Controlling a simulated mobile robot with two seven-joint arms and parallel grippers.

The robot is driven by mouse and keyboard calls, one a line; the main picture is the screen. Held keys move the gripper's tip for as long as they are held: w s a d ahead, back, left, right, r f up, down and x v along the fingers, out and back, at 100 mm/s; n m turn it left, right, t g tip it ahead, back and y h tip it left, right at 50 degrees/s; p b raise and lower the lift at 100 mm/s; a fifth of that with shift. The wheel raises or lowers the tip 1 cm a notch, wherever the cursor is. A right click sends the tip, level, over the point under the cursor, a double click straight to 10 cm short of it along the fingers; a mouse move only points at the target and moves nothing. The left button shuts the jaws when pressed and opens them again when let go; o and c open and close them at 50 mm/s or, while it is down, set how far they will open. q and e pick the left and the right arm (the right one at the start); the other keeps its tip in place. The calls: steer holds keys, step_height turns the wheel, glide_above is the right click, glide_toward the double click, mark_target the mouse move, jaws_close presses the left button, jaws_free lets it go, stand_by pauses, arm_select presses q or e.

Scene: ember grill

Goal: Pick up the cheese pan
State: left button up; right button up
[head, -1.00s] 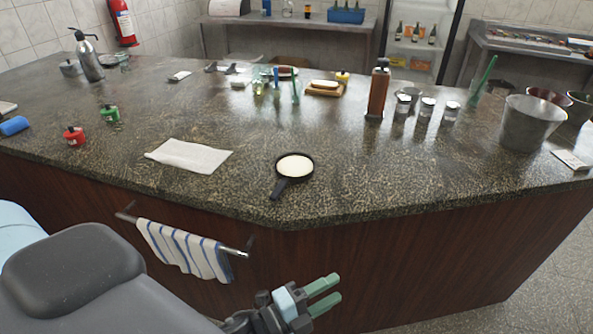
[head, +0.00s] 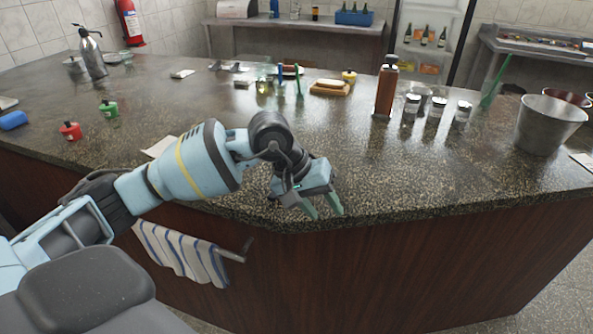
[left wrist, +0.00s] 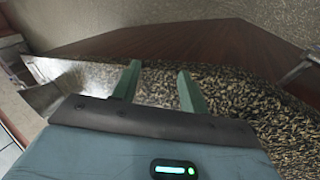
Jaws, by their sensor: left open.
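The cheese pan does not show in either current view; in the head view my left arm and gripper cover the part of the counter around where it stood. My left gripper (head: 324,209) is at the front edge of the speckled stone counter (head: 420,180), its green fingers apart and pointing down. In the left wrist view the fingers (left wrist: 159,74) are open with nothing between them, over the counter edge. My right gripper is not in view.
A brown bottle (head: 386,92) and several jars stand behind the gripper. A metal bucket (head: 548,125) is at the right. A striped towel (head: 180,250) hangs on a rail in front. A white cloth (head: 160,147) is partly hidden. The counter's right front is clear.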

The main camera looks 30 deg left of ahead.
arm_select(q)
steer(key=w+a+r+y, duration=0.1)
steer(key=a+r+y, duration=0.1)
steer(key=a, duration=0.2)
steer(key=w+a+r+m+t+y, duration=0.1)
steer(key=a+r+y, duration=0.1)
steer(key=a, duration=0.2)
steer(key=w+a+r+y, duration=0.1)
steer(key=a+r, duration=0.1)
steer(key=a, duration=0.2)
steer(key=shift+a+m+y, duration=0.1)
steer(key=shift+m+y, duration=0.3)
steer(key=shift+x, duration=1.35)
steer(key=x, duration=0.2)
steer(key=s+x, duration=0.1)
steer(key=x, duration=0.1)
steer(key=shift+a+f, duration=0.1)
steer(key=shift+f, duration=0.1)
steer(key=shift+w+f, duration=0.3)
steer(key=shift+f, duration=0.2)
steer(key=shift+r, duration=0.1)
jaws_close()
